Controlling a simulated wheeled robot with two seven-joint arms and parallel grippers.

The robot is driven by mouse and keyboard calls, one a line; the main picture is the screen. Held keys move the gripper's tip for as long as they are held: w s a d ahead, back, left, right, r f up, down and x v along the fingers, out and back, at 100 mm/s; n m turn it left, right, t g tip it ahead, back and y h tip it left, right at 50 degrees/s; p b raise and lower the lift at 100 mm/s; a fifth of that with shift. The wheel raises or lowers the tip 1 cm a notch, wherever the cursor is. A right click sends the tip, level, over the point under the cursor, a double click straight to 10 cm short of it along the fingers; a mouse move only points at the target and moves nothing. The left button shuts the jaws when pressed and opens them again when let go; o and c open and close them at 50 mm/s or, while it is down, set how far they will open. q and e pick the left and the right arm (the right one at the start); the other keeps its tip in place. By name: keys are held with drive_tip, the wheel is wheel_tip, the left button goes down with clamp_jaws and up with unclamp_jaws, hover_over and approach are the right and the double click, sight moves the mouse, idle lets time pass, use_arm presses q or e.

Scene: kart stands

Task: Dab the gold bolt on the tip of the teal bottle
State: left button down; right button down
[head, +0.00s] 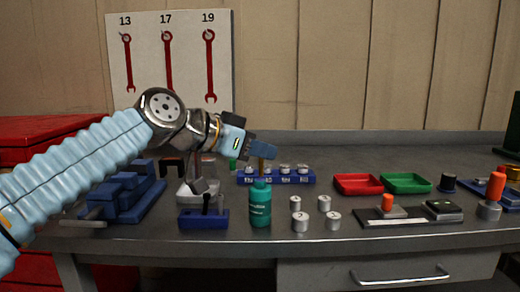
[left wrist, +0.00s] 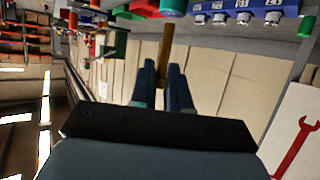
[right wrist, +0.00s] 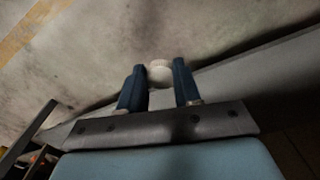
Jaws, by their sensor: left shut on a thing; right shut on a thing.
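The teal bottle (head: 260,207) stands upright on the grey bench, left of the middle in the head view. My left gripper (head: 262,147) is above it, shut on the gold bolt (head: 262,164). The bolt points down, its lower end close over the bottle's top; I cannot tell whether they touch. In the left wrist view the bolt (left wrist: 167,44) sticks out between the fingertips, towards a teal shape at the top edge. My right gripper (right wrist: 159,82) shows only in its wrist view, shut on a small white round thing (right wrist: 160,72).
A blue rack (head: 302,180) with metal pieces stands behind the bottle. Several white numbered cylinders (head: 300,222) are right of it. A blue holder (head: 200,221) and a blue vise (head: 128,198) are left. Red (head: 358,185) and green (head: 405,183) trays lie further right.

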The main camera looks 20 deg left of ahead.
use_arm(q)
drive_tip(key=shift+f+b, duration=0.5)
drive_tip(key=shift+f, duration=0.1)
use_arm(e)
drive_tip(key=shift+f, duration=0.5)
idle(0.6)
